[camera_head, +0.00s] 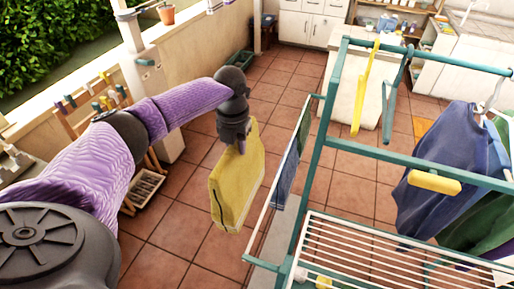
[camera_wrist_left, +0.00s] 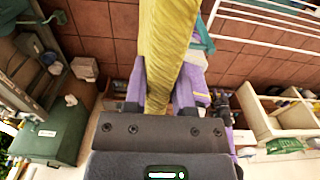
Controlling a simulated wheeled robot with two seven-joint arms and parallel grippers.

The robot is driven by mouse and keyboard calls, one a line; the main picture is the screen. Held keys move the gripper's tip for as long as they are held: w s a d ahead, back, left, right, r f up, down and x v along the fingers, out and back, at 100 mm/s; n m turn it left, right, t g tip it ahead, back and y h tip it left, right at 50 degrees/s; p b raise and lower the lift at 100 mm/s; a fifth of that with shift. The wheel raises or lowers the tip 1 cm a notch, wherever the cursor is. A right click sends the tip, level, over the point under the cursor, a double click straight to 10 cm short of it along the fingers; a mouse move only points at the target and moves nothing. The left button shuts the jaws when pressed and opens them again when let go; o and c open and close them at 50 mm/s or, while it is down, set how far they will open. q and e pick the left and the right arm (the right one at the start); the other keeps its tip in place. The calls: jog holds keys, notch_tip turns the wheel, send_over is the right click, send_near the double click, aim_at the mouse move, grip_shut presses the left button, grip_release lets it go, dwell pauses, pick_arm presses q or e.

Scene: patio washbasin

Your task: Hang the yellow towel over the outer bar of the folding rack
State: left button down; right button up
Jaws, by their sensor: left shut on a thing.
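My left gripper (camera_head: 240,143) is shut on the yellow towel (camera_head: 236,185) near its top. The towel hangs down in the air over the tiled floor, left of the folding rack (camera_head: 318,150). In the left wrist view the towel (camera_wrist_left: 168,40) runs up from between the fingers (camera_wrist_left: 160,98). The rack is teal, with a white outer bar (camera_head: 277,182) on its left side. A dark blue cloth (camera_head: 291,165) hangs at that bar. The towel is close to the bar in the picture; whether they touch I cannot tell. My right gripper is not in view.
Blue and green garments (camera_head: 440,160) hang on the rack's right side. A yellow item (camera_head: 434,182) sits on a rack bar, above a white wire shelf (camera_head: 370,255). A low wall (camera_head: 200,50) stands behind my left arm. Tiled floor (camera_head: 180,240) is clear below the towel.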

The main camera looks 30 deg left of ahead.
pick_arm(q)
jog(key=s+a+b, duration=0.2)
jog(key=a+b, duration=0.3)
jog(key=a, duration=0.4)
jog(key=shift+s+a+r, duration=0.2)
jog(key=shift+a+r, duration=0.1)
